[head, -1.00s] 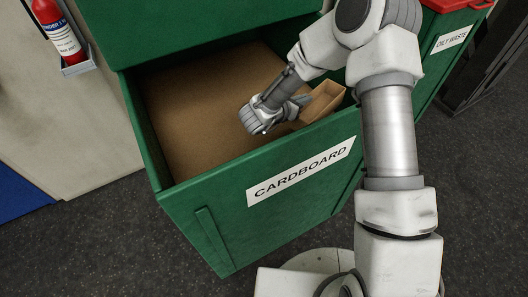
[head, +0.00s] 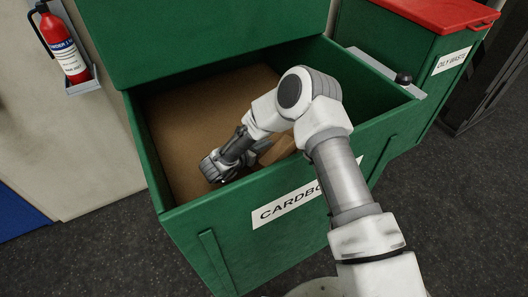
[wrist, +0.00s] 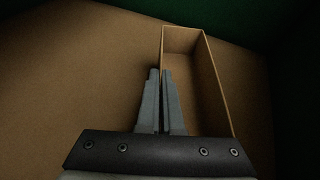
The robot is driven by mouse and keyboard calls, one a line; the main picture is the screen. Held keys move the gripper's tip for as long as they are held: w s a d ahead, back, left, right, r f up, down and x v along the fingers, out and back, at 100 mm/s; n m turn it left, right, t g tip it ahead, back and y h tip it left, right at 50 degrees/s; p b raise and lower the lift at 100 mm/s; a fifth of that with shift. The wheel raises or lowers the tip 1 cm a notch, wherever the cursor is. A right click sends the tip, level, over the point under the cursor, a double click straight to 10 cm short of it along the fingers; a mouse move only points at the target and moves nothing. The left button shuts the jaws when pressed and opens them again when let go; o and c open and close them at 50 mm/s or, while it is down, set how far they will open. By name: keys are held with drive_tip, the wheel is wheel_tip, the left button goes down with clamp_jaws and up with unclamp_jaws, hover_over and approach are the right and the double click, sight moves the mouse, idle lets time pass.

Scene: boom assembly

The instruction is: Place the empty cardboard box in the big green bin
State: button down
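The big green bin (head: 225,243), labelled CARDBOARD, stands open in the head view. The small open-topped cardboard box (head: 282,148) is inside its opening, partly hidden by my arm. In the wrist view the box (wrist: 196,80) looks empty, with its open side facing the camera. My gripper (wrist: 161,72) has its fingers close together on either side of the box's near-left wall, shut on it. In the head view my gripper (head: 256,148) is within the bin's walls, its fingertips mostly hidden. I cannot tell whether the box touches the brown bottom.
A green bin with a red lid (head: 437,14), labelled OILY WASTE, stands to the right. A fire extinguisher (head: 63,45) hangs on the left. The bin's raised green lid (head: 200,35) is behind the opening. The brown area inside the bin is otherwise clear.

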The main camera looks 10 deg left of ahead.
sight(264, 152)
drive_tip(key=shift+a+f, duration=0.1)
drive_tip(key=shift+f, duration=1.9)
drive_tip(key=shift+f+b, duration=0.25)
drive_tip(key=shift+b, duration=0.1)
drive_tip(key=c, duration=1.1)
unclamp_jaws()
drive_tip(key=shift+r, duration=0.1)
drive_tip(key=shift+r, duration=0.1)
